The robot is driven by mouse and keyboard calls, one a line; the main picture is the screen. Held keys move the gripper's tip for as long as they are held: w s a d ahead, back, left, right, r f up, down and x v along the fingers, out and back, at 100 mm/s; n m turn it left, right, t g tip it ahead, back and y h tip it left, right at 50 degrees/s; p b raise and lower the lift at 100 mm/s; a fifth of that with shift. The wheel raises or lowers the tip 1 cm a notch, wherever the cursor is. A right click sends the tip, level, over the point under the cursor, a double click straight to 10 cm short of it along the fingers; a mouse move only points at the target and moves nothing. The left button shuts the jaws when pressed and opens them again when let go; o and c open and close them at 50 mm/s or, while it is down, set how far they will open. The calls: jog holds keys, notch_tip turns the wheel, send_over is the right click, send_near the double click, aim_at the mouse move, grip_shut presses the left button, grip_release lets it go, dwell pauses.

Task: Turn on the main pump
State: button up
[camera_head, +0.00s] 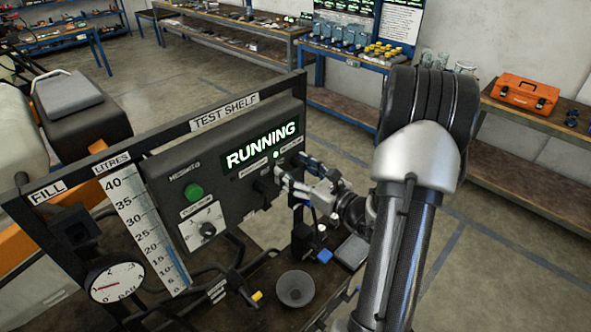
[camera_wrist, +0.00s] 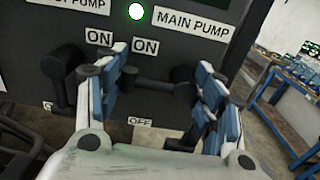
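The black control panel (camera_head: 222,170) shows a lit "RUNNING" display (camera_head: 262,146). A small green light (camera_wrist: 136,11) is lit beside the "MAIN PUMP" label (camera_wrist: 192,23). Below it, a black main pump switch handle (camera_wrist: 152,87) lies roughly crosswise, between an "ON" label (camera_wrist: 145,46) and an "OFF" label (camera_wrist: 140,121). My gripper (camera_wrist: 160,62) is at the panel, its blue-padded fingers apart with the handle between them; I cannot tell whether either finger touches it. In the head view my gripper (camera_head: 293,172) partly hides the switch.
Another black switch (camera_wrist: 66,62) stands close left of my gripper. A green button (camera_head: 194,191), dial (camera_head: 207,229), gauge (camera_head: 117,283) and litre scale (camera_head: 145,225) are further left. A grey funnel (camera_head: 295,289) and hoses are below. Open floor lies behind the rig.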

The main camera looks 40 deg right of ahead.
jog(key=shift+o, duration=1.2)
jog(key=shift+a, duration=0.25)
jog(key=shift+d, duration=0.15)
jog(key=s, duration=1.2)
jog(key=shift+d, duration=0.4)
jog(key=shift+w, duration=0.1)
